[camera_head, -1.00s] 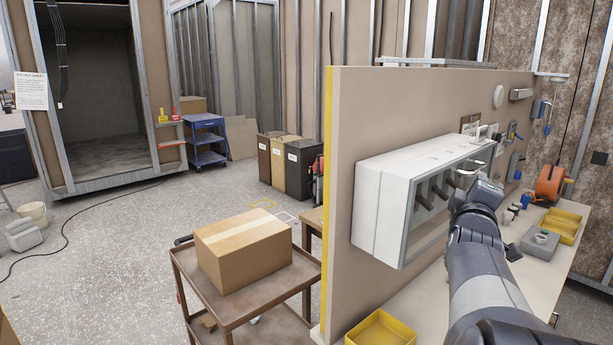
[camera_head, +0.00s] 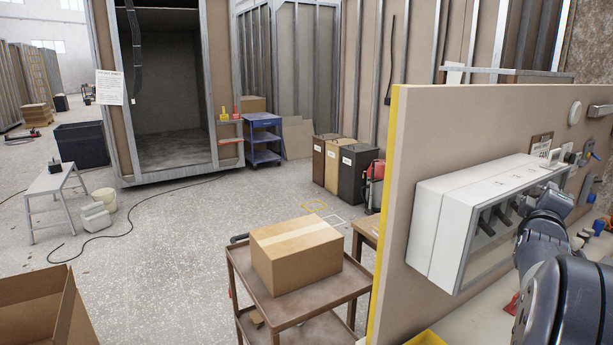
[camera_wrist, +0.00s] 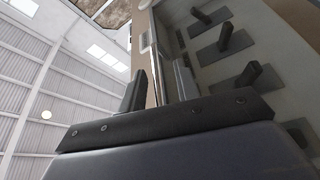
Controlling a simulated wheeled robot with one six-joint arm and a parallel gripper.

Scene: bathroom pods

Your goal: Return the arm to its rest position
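My arm reaches in from the right in the head view. My gripper (camera_head: 552,200) is at its far end, in front of the right part of a white switch box (camera_head: 450,225) on the beige panel. The box has a grey-framed front with several dark lever handles (camera_head: 487,226). Lever handles (camera_wrist: 225,35) show close by at upper right. Nothing is seen held. The finger gap is not clear, and I cannot tell whether the gripper touches the box.
A brown cart (camera_head: 240,262) with a cardboard box (camera_head: 296,258) stands left of the panel's yellow edge (camera_head: 386,215). An open carton (camera_head: 35,305) is at lower left. Several bins (camera_head: 352,172) and a blue trolley (camera_head: 262,137) stand behind. Open floor lies at centre left.

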